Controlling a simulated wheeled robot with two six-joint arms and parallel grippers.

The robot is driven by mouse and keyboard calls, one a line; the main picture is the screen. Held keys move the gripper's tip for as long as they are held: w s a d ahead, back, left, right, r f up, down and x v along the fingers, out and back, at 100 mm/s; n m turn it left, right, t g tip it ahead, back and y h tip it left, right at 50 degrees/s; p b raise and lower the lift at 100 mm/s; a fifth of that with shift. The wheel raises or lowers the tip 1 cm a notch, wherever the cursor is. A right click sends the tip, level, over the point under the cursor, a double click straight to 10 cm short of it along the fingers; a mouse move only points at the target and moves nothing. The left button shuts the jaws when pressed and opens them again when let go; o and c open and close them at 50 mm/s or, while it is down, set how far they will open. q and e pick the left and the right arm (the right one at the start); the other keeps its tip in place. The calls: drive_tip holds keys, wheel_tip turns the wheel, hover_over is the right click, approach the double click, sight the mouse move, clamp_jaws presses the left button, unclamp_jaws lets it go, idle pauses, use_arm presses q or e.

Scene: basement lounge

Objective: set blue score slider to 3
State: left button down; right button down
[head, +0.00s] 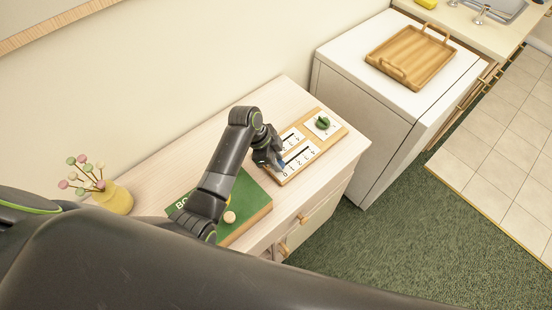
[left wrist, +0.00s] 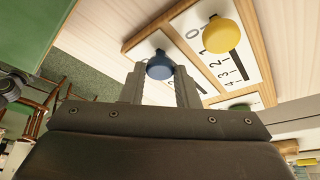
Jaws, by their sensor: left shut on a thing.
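The score board (head: 337,133) is a wooden-framed panel with two white scales on the cabinet top. My left gripper (head: 272,160) is over its near-left end. In the left wrist view the left gripper (left wrist: 160,84) is shut on the round blue slider knob (left wrist: 160,66). The knob is at the low end of its scale, whose digits are mostly hidden by the fingers. The yellow slider knob (left wrist: 222,35) sits beside 0 and 1 on the neighbouring scale (left wrist: 232,68). My right gripper is not in view.
A green knob (head: 322,123) sits at the board's far end. A yellow vase (head: 115,198) with ball-topped stems stands further left. A wooden tray (head: 412,55) rests on the white appliance behind.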

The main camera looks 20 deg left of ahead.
use_arm(q)
drive_tip(key=b, duration=0.4)
hover_over(304, 153)
drive_tip(key=a, duration=0.2)
drive_tip(key=shift+s+a+f, duration=0.1)
drive_tip(key=shift+s+a, duration=0.05)
drive_tip(key=shift+s, duration=0.2)
drive_tip(key=shift+w, duration=0.2)
drive_tip(key=c, duration=1.1)
unclamp_jaws()
drive_tip(key=shift+r, duration=0.2)
